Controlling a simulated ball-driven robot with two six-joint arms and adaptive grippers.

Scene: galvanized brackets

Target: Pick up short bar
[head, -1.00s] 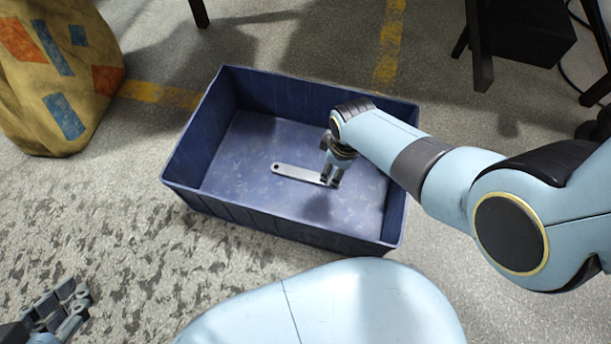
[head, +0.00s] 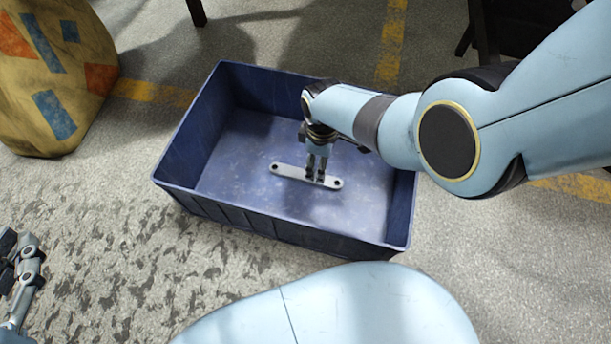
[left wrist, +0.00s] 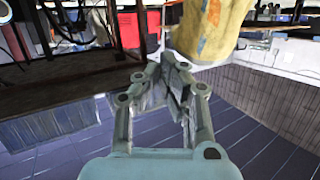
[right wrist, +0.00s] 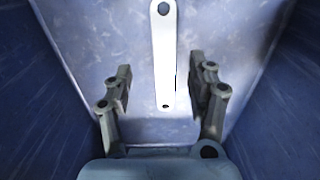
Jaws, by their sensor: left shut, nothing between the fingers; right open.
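The short bar (head: 289,171) is a flat silver strip with rounded ends and a hole at each end. It lies on the floor of a blue crate (head: 232,208). My right gripper (head: 316,179) points down into the crate over the bar's middle, and its fingers hide part of it. In the right wrist view the bar (right wrist: 164,45) runs lengthwise between the open fingers (right wrist: 161,85), with gaps on both sides. Whether the fingertips reach its level is unclear. My left gripper (head: 22,262) is shut and empty at the lower left, outside the crate; its fingers (left wrist: 177,88) also show in the left wrist view.
The crate's walls stand around the bar on all sides, and its floor is otherwise clear. A yellow patterned sack (head: 55,75) stands at the upper left. Dark legs (head: 197,12) show at the top. Speckled floor lies around the crate.

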